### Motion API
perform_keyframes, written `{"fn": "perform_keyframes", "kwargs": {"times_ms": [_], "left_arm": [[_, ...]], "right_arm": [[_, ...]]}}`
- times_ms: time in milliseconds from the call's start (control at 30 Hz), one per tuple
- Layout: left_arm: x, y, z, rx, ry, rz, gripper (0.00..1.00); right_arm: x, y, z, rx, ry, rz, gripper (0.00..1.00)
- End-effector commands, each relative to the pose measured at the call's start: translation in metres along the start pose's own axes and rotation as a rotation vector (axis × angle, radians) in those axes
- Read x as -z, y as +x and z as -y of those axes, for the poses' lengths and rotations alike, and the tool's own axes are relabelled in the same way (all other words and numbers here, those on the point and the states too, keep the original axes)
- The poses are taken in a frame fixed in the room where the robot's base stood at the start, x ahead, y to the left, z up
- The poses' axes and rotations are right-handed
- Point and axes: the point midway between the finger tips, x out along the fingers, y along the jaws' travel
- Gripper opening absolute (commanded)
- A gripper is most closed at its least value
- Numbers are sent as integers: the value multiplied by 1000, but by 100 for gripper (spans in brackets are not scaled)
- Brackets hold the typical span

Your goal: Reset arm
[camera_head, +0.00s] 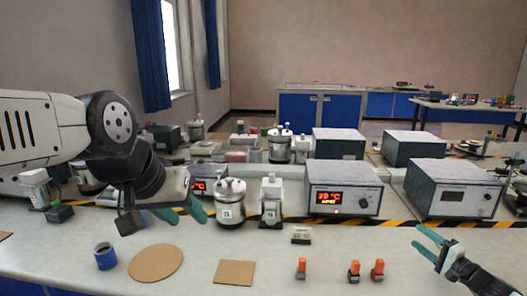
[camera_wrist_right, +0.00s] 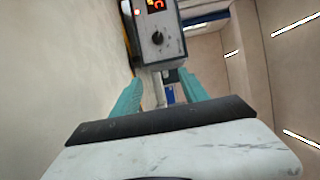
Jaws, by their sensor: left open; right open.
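My left gripper (camera_head: 183,212) hangs over the left part of the bench in the head view, its teal fingers apart and nothing between them. Its arm comes in from the left edge. My right gripper (camera_head: 428,243) is at the lower right of the head view, its teal fingers open and empty above the bench. In the right wrist view my right gripper (camera_wrist_right: 163,92) shows both fingers spread, with nothing held. A grey control box with a red display (camera_wrist_right: 155,32) lies beyond the fingertips there.
The white bench (camera_head: 330,250) carries a blue cup (camera_head: 105,256), a round cork mat (camera_head: 156,263), a square mat (camera_head: 235,273) and several orange-topped pieces (camera_head: 301,268). Behind stand a canister (camera_head: 230,205), a display box (camera_head: 343,190) and another box (camera_head: 452,190).

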Motion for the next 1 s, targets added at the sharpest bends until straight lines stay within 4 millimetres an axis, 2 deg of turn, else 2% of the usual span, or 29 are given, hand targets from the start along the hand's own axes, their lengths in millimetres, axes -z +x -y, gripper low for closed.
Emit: {"fn": "perform_keyframes", "kwargs": {"times_ms": [233, 467, 567, 767, 900, 1000], "left_arm": [[0, 0, 0, 0, -1, 2, 44], [0, 1, 0, 0, -1, 2, 44], [0, 1, 0, 0, -1, 2, 44], [0, 1, 0, 0, -1, 2, 44], [0, 1, 0, 0, -1, 2, 44], [0, 1, 0, 0, -1, 2, 44]], "right_arm": [[-34, 29, 3, -58, -29, 112, 52], [-87, 64, 6, -154, -76, 278, 52], [-118, 79, 6, -214, -107, 371, 52], [-197, 101, 9, -390, -212, 606, 52], [-251, 101, 15, -544, -317, 769, 52], [-281, 94, 25, -658, -406, 861, 52]]}}
